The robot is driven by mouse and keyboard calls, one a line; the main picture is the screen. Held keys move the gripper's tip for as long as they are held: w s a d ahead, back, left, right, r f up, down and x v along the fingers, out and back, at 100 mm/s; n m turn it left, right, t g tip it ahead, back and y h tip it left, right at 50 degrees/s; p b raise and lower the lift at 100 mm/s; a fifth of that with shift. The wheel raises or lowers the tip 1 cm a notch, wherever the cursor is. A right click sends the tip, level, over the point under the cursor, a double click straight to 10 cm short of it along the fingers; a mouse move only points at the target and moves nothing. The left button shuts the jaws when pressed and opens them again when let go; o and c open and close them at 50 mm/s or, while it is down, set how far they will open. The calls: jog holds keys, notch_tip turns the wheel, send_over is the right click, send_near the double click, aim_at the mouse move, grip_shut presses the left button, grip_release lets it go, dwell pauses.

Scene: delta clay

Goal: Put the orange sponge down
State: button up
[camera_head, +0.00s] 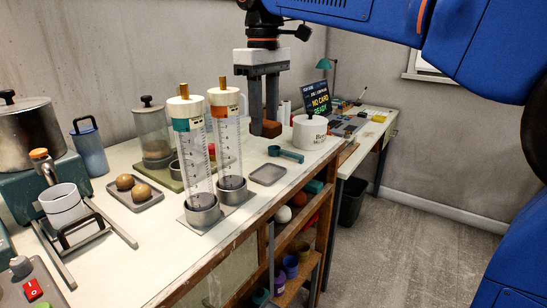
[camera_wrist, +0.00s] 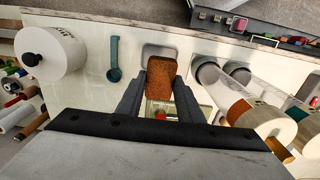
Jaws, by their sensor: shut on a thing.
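The orange sponge (camera_wrist: 161,78) is a brownish-orange block held between the fingertips of my gripper (camera_wrist: 160,92) in the wrist view. In the head view my gripper (camera_head: 265,128) points down above the counter, and the sponge (camera_head: 271,118) shows partly between its fingers. The sponge is held above the counter, behind a small grey tray (camera_head: 268,175) in the head view. In the wrist view the sponge covers part of that tray (camera_wrist: 152,50).
Two clear cylinders (camera_head: 229,145) with white caps stand left of my gripper. A teal scoop (camera_head: 286,154) and a white lidded canister (camera_head: 310,133) are to the right. A tray with two brown balls (camera_head: 134,190) is further left. The counter (camera_head: 245,210) is bare near its front edge.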

aim_at(268, 138)
jog(key=f, duration=0.4)
jog(key=shift+d+f, duration=0.3)
jog(key=shift+f, duration=0.1)
jog(key=shift+a+f, duration=0.1)
jog(key=shift+f, duration=2.1)
jog(key=shift+f, duration=0.15)
jog(key=o, duration=1.1)
notch_tip(268, 138, up, 12)
jog(key=shift+r, duration=0.15)
